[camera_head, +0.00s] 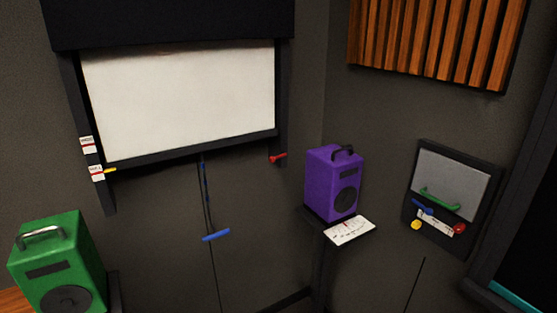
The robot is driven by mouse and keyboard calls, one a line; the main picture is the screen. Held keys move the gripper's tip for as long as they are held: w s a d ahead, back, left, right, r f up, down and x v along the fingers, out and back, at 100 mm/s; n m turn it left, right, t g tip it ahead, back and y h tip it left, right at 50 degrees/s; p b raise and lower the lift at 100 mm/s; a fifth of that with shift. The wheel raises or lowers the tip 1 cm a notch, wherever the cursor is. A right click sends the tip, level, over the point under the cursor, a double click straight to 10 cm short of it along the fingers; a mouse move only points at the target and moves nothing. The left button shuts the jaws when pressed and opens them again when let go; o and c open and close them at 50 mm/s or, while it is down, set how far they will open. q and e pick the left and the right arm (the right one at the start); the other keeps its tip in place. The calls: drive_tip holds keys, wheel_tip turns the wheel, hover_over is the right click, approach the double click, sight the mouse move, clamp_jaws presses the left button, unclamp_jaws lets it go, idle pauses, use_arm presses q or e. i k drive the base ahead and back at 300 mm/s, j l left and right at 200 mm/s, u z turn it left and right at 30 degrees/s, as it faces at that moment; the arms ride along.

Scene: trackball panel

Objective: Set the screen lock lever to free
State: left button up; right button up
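A white projection screen (180,100) hangs in a dark frame on the back wall, pulled down. On the frame's left post are two small white and red labels, an upper one (88,145) and a lower one (96,173); their print is too small to read surely. A small yellow lever (109,170) sticks out to the right beside the lower label. A small red lever (278,157) sits at the frame's lower right corner. I cannot tell for sure which of them is the screen lock lever. Neither of my grippers shows.
A blue pull handle (216,235) hangs on a cord below the screen. A green speaker (60,265) stands at the lower left. A purple speaker (334,183) stands on a shelf with a white dial card (349,230). A wall panel (449,177) with coloured knobs is at right.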

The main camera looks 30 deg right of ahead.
sight(272, 159)
drive_tip(key=i+z, duration=0.4)
drive_tip(key=i+j+z, duration=0.1)
drive_tip(key=i+z, duration=0.3)
drive_tip(key=i, duration=0.2)
